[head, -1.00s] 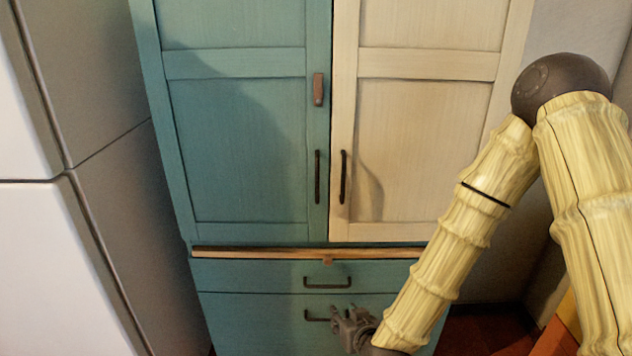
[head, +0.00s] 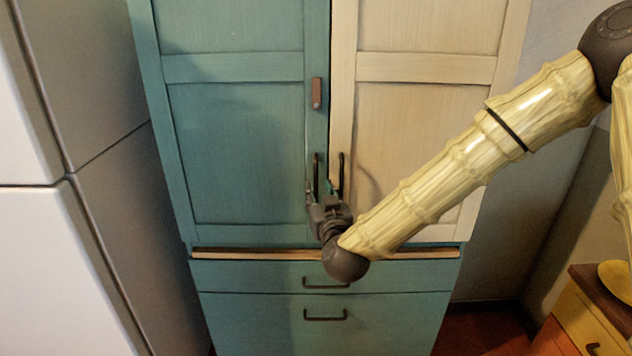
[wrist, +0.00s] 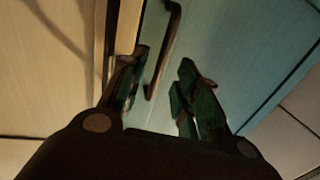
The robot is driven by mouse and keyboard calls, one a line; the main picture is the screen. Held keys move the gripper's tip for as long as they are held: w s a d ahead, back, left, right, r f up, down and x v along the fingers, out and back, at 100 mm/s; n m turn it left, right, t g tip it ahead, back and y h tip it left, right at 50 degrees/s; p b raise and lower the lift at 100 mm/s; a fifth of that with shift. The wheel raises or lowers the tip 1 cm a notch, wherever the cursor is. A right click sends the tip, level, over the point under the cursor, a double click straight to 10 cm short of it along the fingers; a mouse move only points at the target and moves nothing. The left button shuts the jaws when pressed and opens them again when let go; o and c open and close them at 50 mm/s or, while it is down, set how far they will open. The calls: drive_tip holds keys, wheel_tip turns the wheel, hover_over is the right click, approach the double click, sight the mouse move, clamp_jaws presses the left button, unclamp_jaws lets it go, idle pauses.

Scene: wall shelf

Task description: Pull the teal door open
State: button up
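The teal door (head: 235,150) is the left door of the tall cabinet and looks shut. Its dark vertical handle (head: 316,172) is near its right edge, partly covered by my gripper. My gripper (head: 322,188) is in front of the lower part of this handle. In the wrist view my gripper (wrist: 160,85) has its two fingers spread apart. The teal door's handle (wrist: 163,50) shows between them, closer to the left finger. I cannot tell whether a finger touches it. The teal door (wrist: 235,45) fills the right side of that view.
The cream door (head: 420,130) adjoins on the right, with its own dark handle (head: 341,172) close by. A brown latch (head: 317,93) sits above the teal handle. A ledge and teal drawers (head: 260,275) are below. A grey-white appliance (head: 100,150) stands close on the left.

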sight(316, 185)
drive_tip(key=shift+w+a+p, duration=0.25)
drive_tip(key=shift+w, duration=1)
drive_tip(key=shift+w+a+p, duration=0.2)
drive_tip(key=shift+w+p, duration=0.05)
drive_tip(key=shift+w, duration=0.95)
clamp_jaws()
